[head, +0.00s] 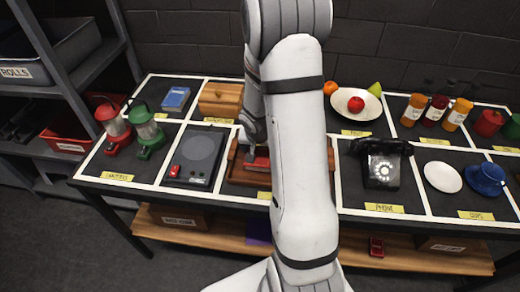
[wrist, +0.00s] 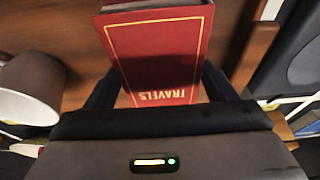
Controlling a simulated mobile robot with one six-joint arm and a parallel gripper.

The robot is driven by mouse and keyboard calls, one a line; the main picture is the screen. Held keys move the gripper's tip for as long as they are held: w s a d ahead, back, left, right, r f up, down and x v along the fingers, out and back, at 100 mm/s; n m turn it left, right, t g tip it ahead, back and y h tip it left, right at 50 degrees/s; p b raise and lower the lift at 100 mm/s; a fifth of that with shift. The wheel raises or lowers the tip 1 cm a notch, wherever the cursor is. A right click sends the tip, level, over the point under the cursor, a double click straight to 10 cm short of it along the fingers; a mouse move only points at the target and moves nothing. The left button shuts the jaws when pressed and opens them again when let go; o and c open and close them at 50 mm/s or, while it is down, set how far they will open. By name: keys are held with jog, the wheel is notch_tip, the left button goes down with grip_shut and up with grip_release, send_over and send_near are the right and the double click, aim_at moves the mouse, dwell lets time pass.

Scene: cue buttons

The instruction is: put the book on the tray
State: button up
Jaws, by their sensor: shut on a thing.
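The red book (wrist: 160,45), with gold lettering "TRAVELS", is between the two dark fingers of my gripper (wrist: 158,88) in the wrist view. My gripper is shut on it. In the head view a small red part of the book (head: 260,163) shows beside my arm, over the brown wooden tray (head: 232,172). The tray's wood also shows around the book in the wrist view (wrist: 232,30). My arm covers much of the tray and gripper in the head view. I cannot tell whether the book touches the tray's floor.
A turntable (head: 196,155) stands left of the tray and a black telephone (head: 383,165) to the right. A wooden box (head: 220,100) is behind the tray. Two lanterns (head: 148,130) stand far left. A bowl of fruit (head: 346,107) and several jars are behind right.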

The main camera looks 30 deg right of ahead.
jog(key=shift+f, duration=0.15)
jog(key=o, duration=1.1)
jog(key=shift+o, duration=0.2)
jog(key=shift+r, duration=0.5)
jog(key=s+a+r+n+p, duration=0.15)
jog(key=s+a+r, duration=0.3)
jog(key=r, duration=0.55)
jog(key=s+a+r+n+p, duration=0.1)
jog(key=s+a+r+n, duration=0.3)
jog(key=r, duration=0.6)
jog(key=s+a+r+y, duration=0.1)
jog(key=s+a+r, duration=0.1)
jog(key=s, duration=0.3)
jog(key=s+a+r+n+y, duration=0.1)
jog(key=s+a+r, duration=0.1)
jog(key=s, duration=0.4)
jog(key=shift+s+a+r, duration=0.15)
jog(key=shift+r, duration=0.35)
